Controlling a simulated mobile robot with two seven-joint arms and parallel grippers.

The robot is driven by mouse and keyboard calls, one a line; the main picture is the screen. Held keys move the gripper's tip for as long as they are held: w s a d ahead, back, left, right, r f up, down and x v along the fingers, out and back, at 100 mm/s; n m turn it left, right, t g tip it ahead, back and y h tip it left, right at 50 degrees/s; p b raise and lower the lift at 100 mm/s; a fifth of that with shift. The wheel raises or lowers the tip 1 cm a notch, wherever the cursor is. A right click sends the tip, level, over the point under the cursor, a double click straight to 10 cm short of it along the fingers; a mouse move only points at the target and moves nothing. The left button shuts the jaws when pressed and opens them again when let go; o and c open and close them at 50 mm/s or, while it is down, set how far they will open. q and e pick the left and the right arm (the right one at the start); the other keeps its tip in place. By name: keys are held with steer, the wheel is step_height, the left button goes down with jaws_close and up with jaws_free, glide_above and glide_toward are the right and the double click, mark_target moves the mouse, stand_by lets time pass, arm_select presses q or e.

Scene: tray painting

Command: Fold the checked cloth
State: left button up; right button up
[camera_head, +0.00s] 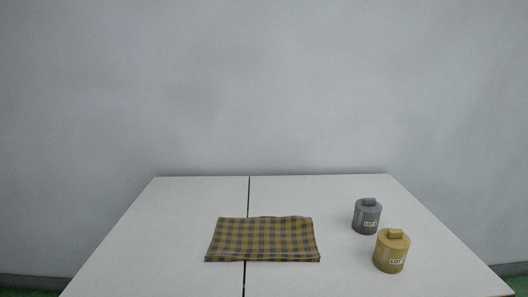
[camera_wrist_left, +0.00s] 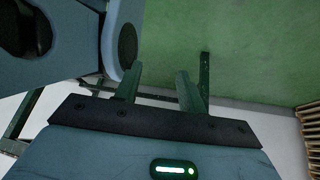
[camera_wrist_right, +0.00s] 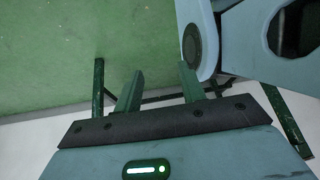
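The checked cloth (camera_head: 262,240), brown and dark grey, lies flat on the white table (camera_head: 170,240), across the dark seam near the middle. It looks like a rough rectangle with its near edge slightly wider. No gripper shows in the head view. My left gripper (camera_wrist_left: 160,80) shows in the left wrist view with its two fingers apart and nothing between them. My right gripper (camera_wrist_right: 158,80) shows in the right wrist view, also with fingers apart and empty. Both wrist views look toward a green floor, away from the cloth.
A grey lidded canister (camera_head: 367,216) and a yellow labelled canister (camera_head: 391,250) stand on the table right of the cloth. The table left of the cloth is clear. A plain grey wall stands behind. A slatted wooden object (camera_wrist_left: 312,115) shows at the left wrist view's right edge.

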arm_select(q)
steer(key=w+r+t+p, duration=0.1)
steer(key=w+r+p, duration=0.3)
steer(key=r+p, duration=0.6)
steer(key=w+r+t+p, duration=0.2)
steer(key=w+r+p, duration=0.2)
steer(key=r+p, duration=0.6)
step_height(320, 180, up, 2)
steer(key=shift+d+r, duration=0.15)
steer(key=shift+d, duration=0.3)
arm_select(e)
steer(key=w+r+t, duration=0.1)
steer(key=w+r, duration=0.3)
steer(key=r, duration=0.7)
steer(key=w+r+t, duration=0.2)
steer(key=w+r, duration=0.2)
steer(key=r, duration=0.7)
steer(key=shift+a+r, duration=0.2)
steer(key=shift+a, duration=0.25)
arm_select(q)
steer(key=shift+s, duration=0.15)
arm_select(e)
steer(key=shift+s, duration=0.1)
